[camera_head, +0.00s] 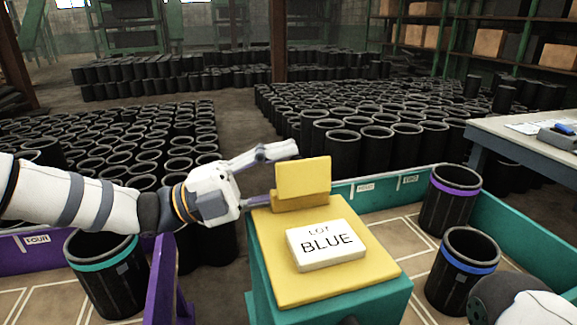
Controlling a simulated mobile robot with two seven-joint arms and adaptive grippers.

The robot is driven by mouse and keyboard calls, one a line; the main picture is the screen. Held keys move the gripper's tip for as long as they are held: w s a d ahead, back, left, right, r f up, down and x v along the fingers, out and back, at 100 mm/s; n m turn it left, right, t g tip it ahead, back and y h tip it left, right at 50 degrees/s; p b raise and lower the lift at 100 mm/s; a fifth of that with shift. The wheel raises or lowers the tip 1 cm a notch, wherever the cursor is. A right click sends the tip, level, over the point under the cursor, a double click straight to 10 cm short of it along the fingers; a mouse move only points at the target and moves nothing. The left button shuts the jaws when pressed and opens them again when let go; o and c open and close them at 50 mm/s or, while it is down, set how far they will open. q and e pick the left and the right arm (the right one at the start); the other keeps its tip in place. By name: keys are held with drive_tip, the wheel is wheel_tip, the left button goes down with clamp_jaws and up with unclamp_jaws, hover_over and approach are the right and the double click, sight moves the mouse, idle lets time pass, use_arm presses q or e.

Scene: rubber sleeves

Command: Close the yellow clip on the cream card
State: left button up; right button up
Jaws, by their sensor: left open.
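The yellow clip (303,178) stands with its flap raised at the back edge of a yellow board (278,262). The cream card (326,245), marked "LOT BLUE", lies flat on the board in front of the clip, and the flap is not down on it. My left gripper (279,174) is open at the left of the clip. One finger reaches above and behind the flap, the other is low near its base; I cannot tell whether either touches. My right gripper is not in view; only part of my right arm shows at the bottom right.
The board tops a teal stand (345,302). Right of it is a teal-walled bin with a purple-banded sleeve (450,200) and a blue-banded sleeve (462,270). Left is a purple-walled bin with a teal-banded sleeve (107,275). A grey table (530,150) stands at right.

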use_arm(q)
drive_tip(key=shift+w+d+r, duration=0.1)
drive_tip(key=shift+d+r, duration=0.05)
drive_tip(key=shift+d, duration=0.15)
drive_tip(key=shift+c, duration=0.6)
clamp_jaws()
